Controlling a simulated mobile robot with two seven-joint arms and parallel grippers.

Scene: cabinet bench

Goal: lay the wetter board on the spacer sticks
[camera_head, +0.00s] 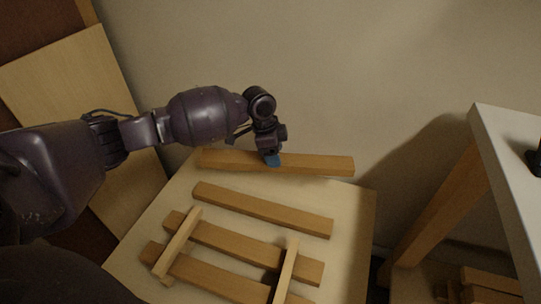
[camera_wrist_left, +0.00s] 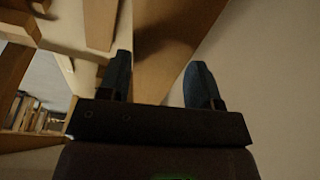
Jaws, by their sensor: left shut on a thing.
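My left gripper (camera_head: 271,158) is shut on a long brown board (camera_head: 320,165) at the back of the pale tabletop, gripping it near its middle. I cannot tell if this board is clear of the top. In the left wrist view the board (camera_wrist_left: 165,45) lies between the two blue fingers (camera_wrist_left: 158,82). A second board (camera_head: 262,211) lies alone in front of it. Two thin spacer sticks, a left one (camera_head: 178,242) and a right one (camera_head: 287,272), lie across two front boards (camera_head: 243,247) (camera_head: 210,271). I cannot tell by look which board is wetter. My right gripper is out of view.
The pale tabletop (camera_head: 345,215) has bare room at its right side. A wall stands close behind it. A white-topped bench (camera_head: 505,150) with a wooden leg stands at the right, with wood pieces (camera_head: 485,285) low beneath it. Pale panels (camera_head: 75,90) lean at the left.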

